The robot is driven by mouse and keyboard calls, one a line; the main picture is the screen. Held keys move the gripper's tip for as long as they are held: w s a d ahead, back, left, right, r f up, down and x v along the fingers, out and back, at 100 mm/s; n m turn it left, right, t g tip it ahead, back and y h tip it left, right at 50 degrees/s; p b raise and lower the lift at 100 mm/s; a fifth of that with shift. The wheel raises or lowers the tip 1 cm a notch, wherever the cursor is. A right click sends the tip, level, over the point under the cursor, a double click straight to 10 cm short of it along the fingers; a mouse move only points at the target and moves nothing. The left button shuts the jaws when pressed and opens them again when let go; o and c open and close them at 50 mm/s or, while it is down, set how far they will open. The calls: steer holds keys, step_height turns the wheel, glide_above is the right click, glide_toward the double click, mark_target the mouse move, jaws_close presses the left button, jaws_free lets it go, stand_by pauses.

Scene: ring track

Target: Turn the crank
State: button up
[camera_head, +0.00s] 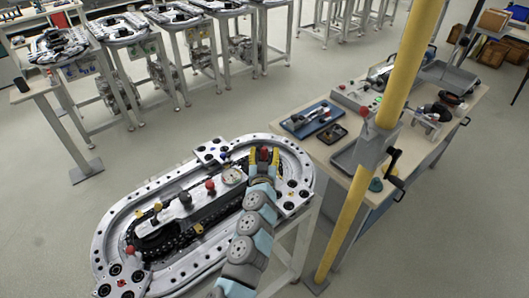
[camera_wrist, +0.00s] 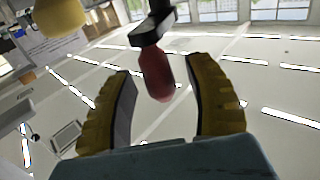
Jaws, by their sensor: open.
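The crank (camera_wrist: 153,30) shows in the wrist view as a black arm at the top with a red grip (camera_wrist: 157,74). The red grip lies in the gap between my gripper's two yellow fingers (camera_wrist: 166,102), with visible room on both sides. My gripper (camera_head: 264,156) is open, above the far right part of the oval ring track (camera_head: 110,232) in the head view. A small red spot shows between its fingers there, but too small to make out the crank's shape. My arm hides part of the track.
A yellow pole (camera_head: 408,62) stands right of my arm, with a grey bracket and a black crank-like handle (camera_head: 394,160). Behind it is a workbench (camera_head: 455,128) with a blue tray (camera_head: 298,125). Red-knobbed levers (camera_head: 210,186) stand on the track. The floor left of it is clear.

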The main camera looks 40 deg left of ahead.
jaws_close()
steer(key=shift+f+b, duration=0.15)
steer(key=shift+b, duration=0.25)
steer(key=shift+y+b, duration=0.3)
steer(key=shift+b, duration=0.25)
